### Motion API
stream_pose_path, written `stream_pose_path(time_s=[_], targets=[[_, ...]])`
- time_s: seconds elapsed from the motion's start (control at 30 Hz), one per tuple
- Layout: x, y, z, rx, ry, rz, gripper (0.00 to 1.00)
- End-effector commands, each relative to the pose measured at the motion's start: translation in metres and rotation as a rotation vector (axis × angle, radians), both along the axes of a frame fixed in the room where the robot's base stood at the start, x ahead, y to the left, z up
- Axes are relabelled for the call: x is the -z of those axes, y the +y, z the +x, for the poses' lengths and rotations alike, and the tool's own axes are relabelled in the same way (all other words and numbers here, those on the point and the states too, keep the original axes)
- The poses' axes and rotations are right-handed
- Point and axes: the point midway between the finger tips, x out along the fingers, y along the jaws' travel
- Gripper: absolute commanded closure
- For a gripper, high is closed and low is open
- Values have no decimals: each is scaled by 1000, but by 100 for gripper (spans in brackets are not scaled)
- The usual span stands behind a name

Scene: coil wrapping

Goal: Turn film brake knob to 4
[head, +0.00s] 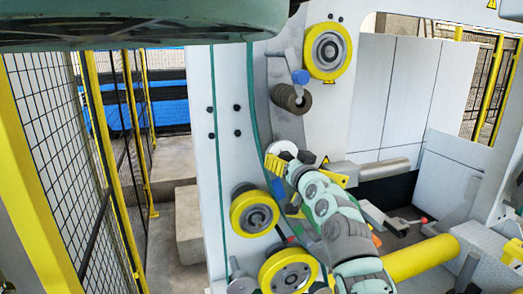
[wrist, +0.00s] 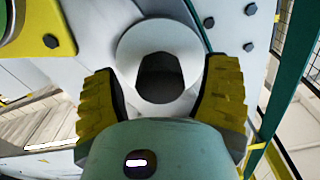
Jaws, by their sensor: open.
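A pale round disc with a dark centre (wrist: 135,45), which looks like the film brake knob, faces me in the wrist view. It sits on the light machine panel between my yellow fingers. Its pale edge (head: 281,149) shows in the head view just behind my gripper (head: 304,167). My gripper (wrist: 162,72) is open, with one finger on each side of the disc. The dark centre (wrist: 160,78) lies between the fingertips, and I cannot tell whether they touch it. No numbers or pointer can be read.
Yellow-rimmed rollers (head: 327,51) (head: 254,210) (head: 288,272) stand close around my arm on the white machine frame. A dark ribbed roller (head: 291,98) is above my gripper. A yellow mesh fence (head: 60,150) stands at left. A grey cylinder (head: 376,169) lies right of my gripper.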

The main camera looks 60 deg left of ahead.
Motion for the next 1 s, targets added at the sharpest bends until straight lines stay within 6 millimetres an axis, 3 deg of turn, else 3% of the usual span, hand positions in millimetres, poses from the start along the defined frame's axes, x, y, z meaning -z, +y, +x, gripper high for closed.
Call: stream_pose_path(time_s=[0.1,0.8,1.0], targets=[[0,0,-1,-1,0,0,24],[0,0,0,0,0,-1,94],[2,0,0,1,9,1,95]])
